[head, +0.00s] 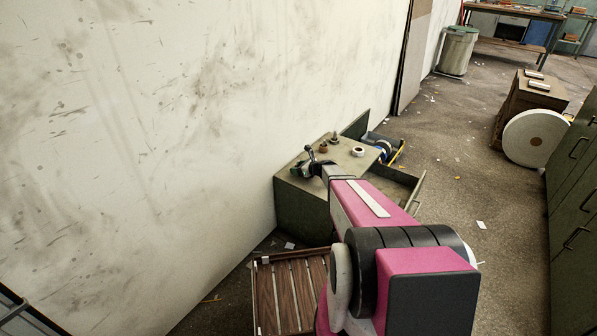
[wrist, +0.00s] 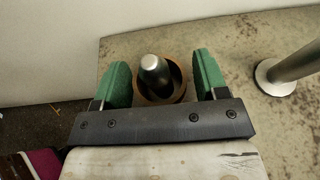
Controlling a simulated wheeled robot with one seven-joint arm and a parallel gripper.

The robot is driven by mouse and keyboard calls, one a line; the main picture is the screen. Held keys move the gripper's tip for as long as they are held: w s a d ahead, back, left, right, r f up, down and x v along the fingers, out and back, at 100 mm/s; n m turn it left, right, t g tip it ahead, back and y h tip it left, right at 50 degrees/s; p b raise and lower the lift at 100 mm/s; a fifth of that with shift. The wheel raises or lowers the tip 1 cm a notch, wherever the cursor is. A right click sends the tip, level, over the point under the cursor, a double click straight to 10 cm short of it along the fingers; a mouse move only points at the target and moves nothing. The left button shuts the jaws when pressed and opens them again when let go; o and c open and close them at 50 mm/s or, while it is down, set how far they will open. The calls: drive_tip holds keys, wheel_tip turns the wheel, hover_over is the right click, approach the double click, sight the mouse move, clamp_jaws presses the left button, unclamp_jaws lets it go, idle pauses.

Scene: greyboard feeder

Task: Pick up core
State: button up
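The core, a brown ring (wrist: 180,92), sits around a short metal peg (wrist: 154,72) on the worn cabinet top in the wrist view. My gripper (wrist: 162,80) has green-padded fingers standing open, one on each side of the core. The fingers are very close to its sides; I cannot tell whether they touch it. The black gripper bar hides the near edge of the core. In the head view my gripper (head: 310,167) is over the left part of the cabinet top, and the core there is too small and covered to make out clearly.
A metal post with a round base (wrist: 270,78) stands right of the gripper. In the head view, a white roll (head: 357,151) and a small brown piece (head: 323,147) are on the cabinet (head: 290,205). A pale wall (head: 150,120) rises close behind. A slatted wooden piece (head: 285,290) is below.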

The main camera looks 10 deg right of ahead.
drive_tip(key=c, duration=0.6)
drive_tip(key=shift+o, duration=0.2)
drive_tip(key=shift+r, duration=0.1)
drive_tip(key=shift+r, duration=5.6)
